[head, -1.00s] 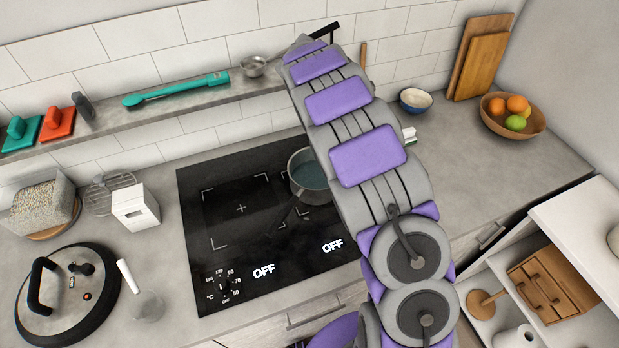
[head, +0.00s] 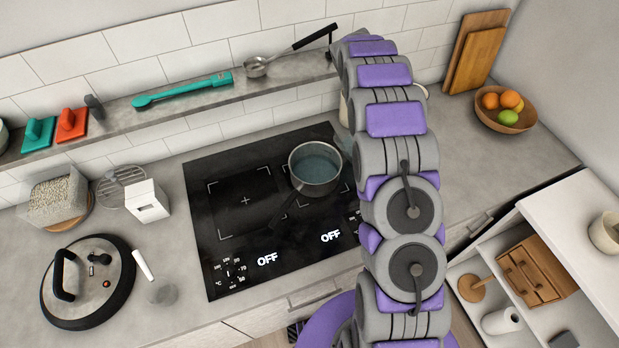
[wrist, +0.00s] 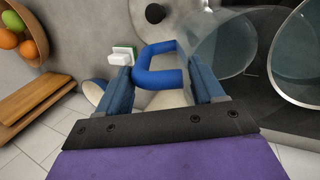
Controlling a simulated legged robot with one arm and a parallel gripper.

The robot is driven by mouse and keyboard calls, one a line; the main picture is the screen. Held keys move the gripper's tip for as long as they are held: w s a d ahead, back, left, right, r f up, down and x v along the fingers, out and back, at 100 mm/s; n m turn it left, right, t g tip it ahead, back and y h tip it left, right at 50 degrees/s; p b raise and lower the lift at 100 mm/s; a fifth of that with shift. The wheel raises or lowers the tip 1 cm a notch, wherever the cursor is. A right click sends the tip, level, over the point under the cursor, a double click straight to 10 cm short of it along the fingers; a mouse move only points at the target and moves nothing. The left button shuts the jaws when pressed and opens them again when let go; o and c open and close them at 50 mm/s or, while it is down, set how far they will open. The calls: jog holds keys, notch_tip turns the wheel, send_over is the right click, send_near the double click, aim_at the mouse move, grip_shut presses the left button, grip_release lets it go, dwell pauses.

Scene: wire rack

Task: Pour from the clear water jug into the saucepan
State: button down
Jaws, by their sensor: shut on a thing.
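The saucepan (head: 316,180) stands on the back right part of the black cooktop, with bluish liquid inside and its dark handle toward the front left. It also shows at the right edge of the wrist view (wrist: 297,60). My gripper (wrist: 165,82) is shut on the blue handle (wrist: 160,68) of the clear water jug (wrist: 245,75). The jug's see-through body lies between my gripper and the saucepan in the wrist view. Its tilt and water level are hard to tell. In the head view my arm hides the gripper and most of the jug.
The cooktop (head: 225,235) shows two OFF signs. A wall shelf (head: 190,108) behind holds a ladle and a teal utensil. A large lid (head: 110,260), a white box (head: 148,203) and a grain container stand left. A fruit bowl (head: 508,118) and boards are right.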

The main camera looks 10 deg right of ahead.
jog(key=shift+w+r+y+p, duration=0.1)
jog(key=shift+r+y+p, duration=1.35)
jog(key=shift+p, duration=1.65)
jog(key=shift+d+r+g+y+p, duration=0.1)
jog(key=shift+r+g+y+p, duration=0.2)
jog(key=shift+r+p, duration=0.55)
jog(key=shift+r+y, duration=0.25)
jog(key=shift+y, duration=0.1)
